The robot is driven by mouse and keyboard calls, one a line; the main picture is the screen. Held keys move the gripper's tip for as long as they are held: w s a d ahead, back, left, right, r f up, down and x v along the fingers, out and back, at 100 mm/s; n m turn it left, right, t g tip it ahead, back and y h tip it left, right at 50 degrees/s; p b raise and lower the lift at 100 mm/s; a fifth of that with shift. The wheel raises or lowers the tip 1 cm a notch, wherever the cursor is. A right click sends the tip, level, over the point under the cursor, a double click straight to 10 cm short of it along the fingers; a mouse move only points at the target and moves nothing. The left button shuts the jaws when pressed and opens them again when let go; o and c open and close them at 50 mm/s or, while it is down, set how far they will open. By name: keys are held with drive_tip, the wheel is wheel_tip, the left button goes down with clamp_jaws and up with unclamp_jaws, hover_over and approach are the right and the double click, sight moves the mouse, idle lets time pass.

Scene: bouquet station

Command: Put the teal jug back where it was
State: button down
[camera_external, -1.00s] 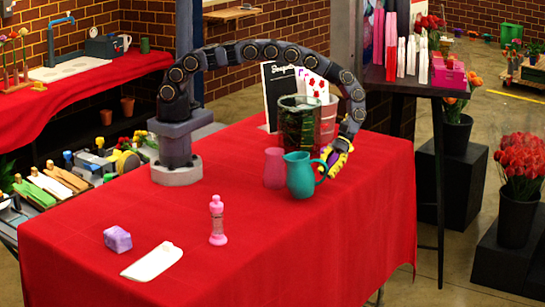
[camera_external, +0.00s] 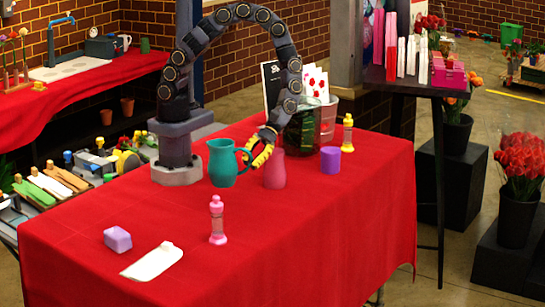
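The teal jug (camera_external: 223,165) is upright at the middle of the red table, in front of and right of my arm's base. Its handle faces right. My gripper (camera_external: 258,155), with yellow fingers, is at the handle and appears shut on it. The fingertips are partly hidden, and I cannot tell whether the jug's bottom touches the cloth.
A dark green glass vase (camera_external: 302,132) stands behind the pink jug. A purple cup (camera_external: 330,160) and a yellow bottle (camera_external: 347,136) are to the right. The front right cloth is clear.

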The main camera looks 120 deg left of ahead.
drive_tip(key=shift+s+d, duration=0.2)
drive_tip(key=shift+s, duration=0.05)
drive_tip(key=shift+f, duration=3.9)
drive_tip(key=c, duration=1.2)
unclamp_jaws()
drive_tip(key=shift+o, duration=0.2)
